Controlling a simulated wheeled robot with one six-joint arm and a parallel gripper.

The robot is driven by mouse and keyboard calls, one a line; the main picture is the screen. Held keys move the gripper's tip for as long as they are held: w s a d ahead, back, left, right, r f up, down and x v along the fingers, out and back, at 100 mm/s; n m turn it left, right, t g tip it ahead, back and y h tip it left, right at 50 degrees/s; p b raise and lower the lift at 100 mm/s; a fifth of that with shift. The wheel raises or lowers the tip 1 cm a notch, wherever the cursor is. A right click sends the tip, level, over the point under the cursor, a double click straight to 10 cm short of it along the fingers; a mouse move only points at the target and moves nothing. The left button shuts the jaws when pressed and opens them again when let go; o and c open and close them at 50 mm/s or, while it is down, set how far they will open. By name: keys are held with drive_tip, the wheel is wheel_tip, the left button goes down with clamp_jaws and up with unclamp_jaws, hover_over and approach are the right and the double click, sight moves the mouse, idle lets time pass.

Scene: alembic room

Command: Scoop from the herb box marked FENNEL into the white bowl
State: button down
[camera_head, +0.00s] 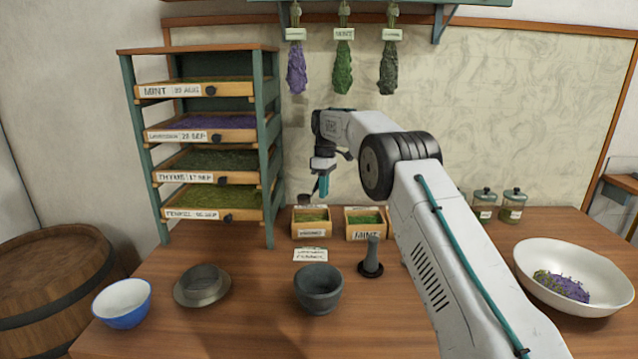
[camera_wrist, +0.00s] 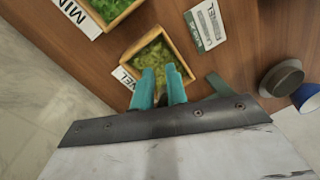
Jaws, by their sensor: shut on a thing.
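The herb box marked FENNEL (camera_head: 312,229) is a small wooden box of green herb at the back of the table, left of the MINT box. In the wrist view the FENNEL box (camera_wrist: 131,53) lies just beyond my fingertips, its label partly hidden. My gripper (camera_head: 323,186) is above and near that box, its teal fingers (camera_wrist: 161,88) shut on a small dark scoop (camera_head: 304,199). The scoop's bowl hangs above the box; I cannot tell what is in it. The large white bowl (camera_head: 535,257) stands at the right with purple and green herb inside.
The MINT box (camera_head: 365,231) is beside the FENNEL box. A mortar (camera_head: 318,290), a pestle (camera_head: 371,262), a grey dish (camera_head: 202,286) and a blue-white bowl (camera_head: 122,301) stand in front. A drawer rack (camera_head: 130,120) rises left.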

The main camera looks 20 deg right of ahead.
drive_tip(key=shift+a+f, duration=0.1)
drive_tip(key=shift+f, duration=4.6)
drive_tip(key=shift+s+d, duration=0.25)
drive_tip(key=shift+d, duration=0.95)
drive_tip(key=shift+r, duration=0.15)
drive_tip(key=shift+r, duration=4.05)
